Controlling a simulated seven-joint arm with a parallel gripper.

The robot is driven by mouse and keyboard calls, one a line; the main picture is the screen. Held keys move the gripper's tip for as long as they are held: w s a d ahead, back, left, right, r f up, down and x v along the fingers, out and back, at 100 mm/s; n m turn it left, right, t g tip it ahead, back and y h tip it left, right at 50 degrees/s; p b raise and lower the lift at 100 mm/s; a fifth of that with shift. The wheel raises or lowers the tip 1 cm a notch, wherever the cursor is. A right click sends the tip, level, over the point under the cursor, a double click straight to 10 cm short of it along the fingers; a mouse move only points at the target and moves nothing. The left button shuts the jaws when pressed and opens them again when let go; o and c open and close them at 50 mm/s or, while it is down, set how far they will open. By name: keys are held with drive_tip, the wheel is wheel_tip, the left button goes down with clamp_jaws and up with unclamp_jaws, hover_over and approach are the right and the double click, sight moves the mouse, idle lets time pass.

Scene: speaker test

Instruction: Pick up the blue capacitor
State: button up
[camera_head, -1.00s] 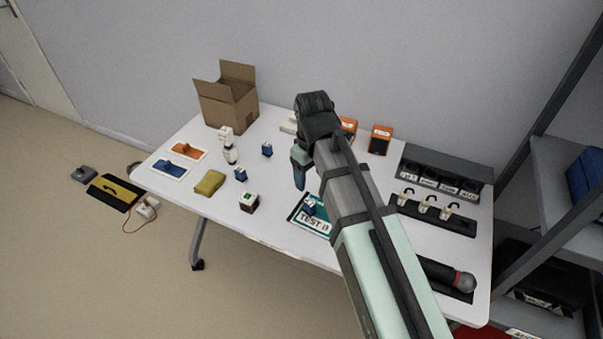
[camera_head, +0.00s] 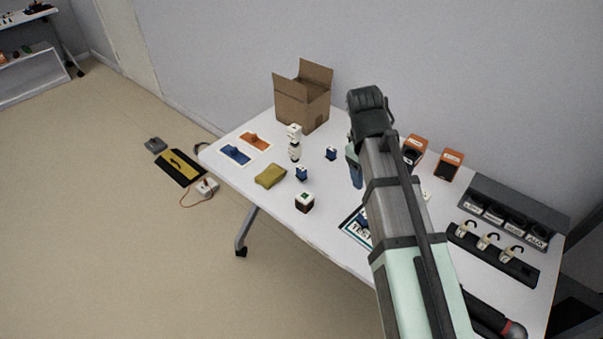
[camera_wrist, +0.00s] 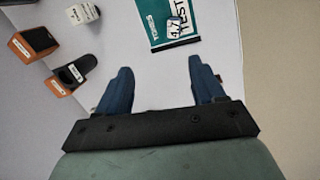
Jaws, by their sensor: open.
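Small blue blocks that could be the blue capacitor stand on the white table: one near the middle (camera_head: 330,153), one closer to the front (camera_head: 301,174), and one on the teal TEST card (camera_head: 352,232), partly hidden behind my arm. In the wrist view, the block on the card (camera_wrist: 174,27) shows a white marked face. I cannot tell which is the capacitor. My gripper (camera_wrist: 160,68) is open and empty, its blue fingers pointing toward the card. In the head view my gripper (camera_head: 354,168) hangs above the table, mostly hidden by my arm.
A cardboard box (camera_head: 302,105) stands at the back. A yellow sponge-like block (camera_head: 270,176) and a dark cube (camera_head: 304,203) lie near the front edge. Orange-fronted boxes (camera_head: 449,163) and a dark rack (camera_head: 515,215) stand at the right. A shelf frame borders the table's right end.

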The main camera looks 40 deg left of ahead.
drive_tip(key=s+a+r+n+t+h, duration=0.1)
drive_tip(key=s+a+n+t, duration=0.65)
drive_tip(key=a, duration=0.55)
drive_tip(key=s+a+r+n+t, duration=0.1)
drive_tip(key=s+a+n+t, duration=0.3)
drive_tip(key=a+n+t, duration=0.8)
drive_tip(key=g, duration=0.3)
approach(298, 171)
drive_tip(key=shift+s+a+r+m, duration=0.2)
drive_tip(key=shift+s+a+r, duration=0.1)
drive_tip(key=shift+s, duration=0.3)
drive_tip(key=shift+s+a+r+m, duration=0.15)
drive_tip(key=shift+s+a+r, duration=0.1)
drive_tip(key=shift+s, duration=0.3)
drive_tip(key=shift+f, duration=0.3)
drive_tip(key=shift+w+d+f, duration=0.1)
drive_tip(key=shift+w+f, duration=0.05)
drive_tip(key=shift+w, duration=0.1)
drive_tip(key=w, duration=0.2)
drive_tip(key=w+d, duration=0.1)
drive_tip(key=w, duration=0.5)
drive_tip(key=shift+d, duration=0.15)
drive_tip(key=shift+w+d, duration=0.25)
drive_tip(key=shift+w, duration=0.6)
drive_tip(key=shift+w+d, duration=0.2)
drive_tip(key=shift+w, duration=0.6)
drive_tip(key=shift+w+d, duration=0.25)
drive_tip(key=shift+w, duration=0.6)
